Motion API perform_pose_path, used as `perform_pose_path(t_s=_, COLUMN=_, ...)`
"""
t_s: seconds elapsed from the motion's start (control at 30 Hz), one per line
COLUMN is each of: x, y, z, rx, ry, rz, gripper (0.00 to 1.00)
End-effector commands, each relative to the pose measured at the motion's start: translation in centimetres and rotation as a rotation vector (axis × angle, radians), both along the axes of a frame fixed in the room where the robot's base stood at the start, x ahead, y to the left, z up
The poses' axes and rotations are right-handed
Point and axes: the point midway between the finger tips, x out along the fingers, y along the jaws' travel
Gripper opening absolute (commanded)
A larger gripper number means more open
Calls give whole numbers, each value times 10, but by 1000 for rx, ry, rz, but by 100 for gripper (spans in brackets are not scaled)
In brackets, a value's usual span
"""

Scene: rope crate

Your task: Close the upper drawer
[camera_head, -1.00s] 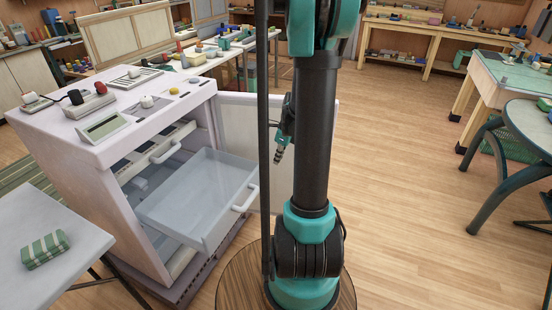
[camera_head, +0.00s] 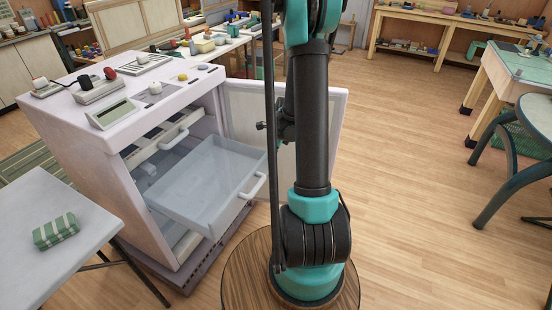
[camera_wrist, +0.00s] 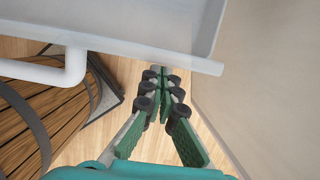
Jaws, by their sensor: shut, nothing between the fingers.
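The white cabinet (camera_head: 100,130) stands at left with its front open. A see-through grey drawer (camera_head: 205,185) is pulled far out of it, with a white handle (camera_head: 254,187) on its front. Above it, another drawer front with a white handle (camera_head: 173,139) sits back inside the cabinet. In the wrist view the pulled-out drawer (camera_wrist: 140,48) spans the top, its handle (camera_wrist: 72,66) at left. My gripper (camera_wrist: 160,72) is shut and empty near the drawer's front edge, right of the handle; contact cannot be told. In the head view my arm hides most of it.
The cabinet's open door (camera_head: 335,120) stands right of the drawer and fills the right of the wrist view (camera_wrist: 265,80). A grey table (camera_head: 30,215) with a green striped packet (camera_head: 55,232) is at front left.

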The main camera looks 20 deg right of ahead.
Motion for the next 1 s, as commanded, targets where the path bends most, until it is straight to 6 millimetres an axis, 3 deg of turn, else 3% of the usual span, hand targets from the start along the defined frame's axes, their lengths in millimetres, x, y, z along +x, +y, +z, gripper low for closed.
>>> perform_pose_path(t_s=0.47, x=8, y=8, z=0, rx=0, ry=0, rz=2, gripper=0)
perform_pose_path(t_s=0.67, x=37, y=38, z=0, rx=0, ry=0, rz=6, gripper=0)
perform_pose_path(t_s=1.0, x=114, y=115, z=0, rx=1, ry=0, rz=5, gripper=0)
